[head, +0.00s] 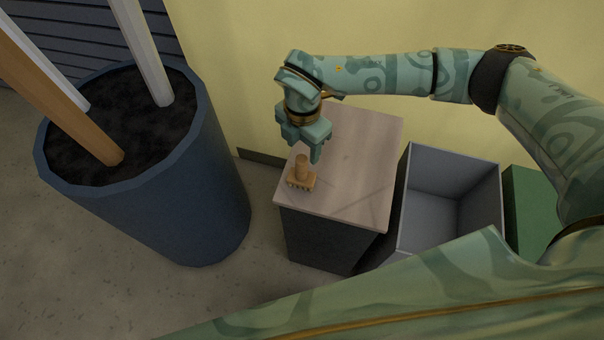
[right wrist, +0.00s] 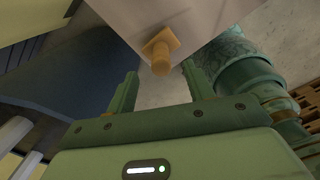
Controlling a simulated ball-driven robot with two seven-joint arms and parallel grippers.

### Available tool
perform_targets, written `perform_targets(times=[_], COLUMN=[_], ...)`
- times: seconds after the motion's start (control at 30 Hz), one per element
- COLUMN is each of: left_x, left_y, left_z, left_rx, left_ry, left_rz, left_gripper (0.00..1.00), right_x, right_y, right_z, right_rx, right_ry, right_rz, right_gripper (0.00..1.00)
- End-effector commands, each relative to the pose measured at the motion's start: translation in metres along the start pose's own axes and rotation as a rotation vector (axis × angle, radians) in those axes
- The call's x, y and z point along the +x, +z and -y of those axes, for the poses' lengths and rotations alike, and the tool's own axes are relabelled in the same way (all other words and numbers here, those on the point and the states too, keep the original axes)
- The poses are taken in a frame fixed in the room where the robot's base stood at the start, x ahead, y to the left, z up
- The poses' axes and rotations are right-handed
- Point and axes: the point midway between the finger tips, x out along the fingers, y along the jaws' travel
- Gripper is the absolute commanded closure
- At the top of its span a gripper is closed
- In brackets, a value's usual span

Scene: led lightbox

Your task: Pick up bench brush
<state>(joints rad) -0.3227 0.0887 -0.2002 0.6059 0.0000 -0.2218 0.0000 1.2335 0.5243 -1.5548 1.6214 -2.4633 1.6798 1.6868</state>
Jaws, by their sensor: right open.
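The bench brush (head: 302,176) is a small tan wooden brush with a round upright handle on a flat block. It stands near the left front corner of the pale top of a small cabinet (head: 350,175). In the right wrist view the brush (right wrist: 160,52) shows ahead, between and beyond the fingers. My right gripper (head: 313,150) is open above the cabinet top, just behind and above the brush, and apart from it. In the right wrist view the open gripper (right wrist: 158,92) has nothing between its fingers. My left gripper is not in view.
A large blue planter (head: 170,215) with dark soil and several poles stands left of the cabinet. A grey open bin (head: 450,165) and a green box (head: 530,205) stand to the right. A yellow wall (head: 230,60) is behind. The rest of the cabinet top is clear.

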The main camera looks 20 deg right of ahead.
Motion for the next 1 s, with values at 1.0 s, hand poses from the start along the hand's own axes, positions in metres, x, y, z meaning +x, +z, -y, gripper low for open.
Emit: perform_targets(times=[1.0], left_x=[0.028], left_y=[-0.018], left_z=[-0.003], left_rx=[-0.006], left_ry=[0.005], left_rz=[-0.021], left_gripper=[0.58], right_x=[0.085], right_y=[-0.002], right_z=[0.002], right_rx=[-0.003], right_ry=[0.002], right_rz=[-0.004], right_gripper=[0.84])
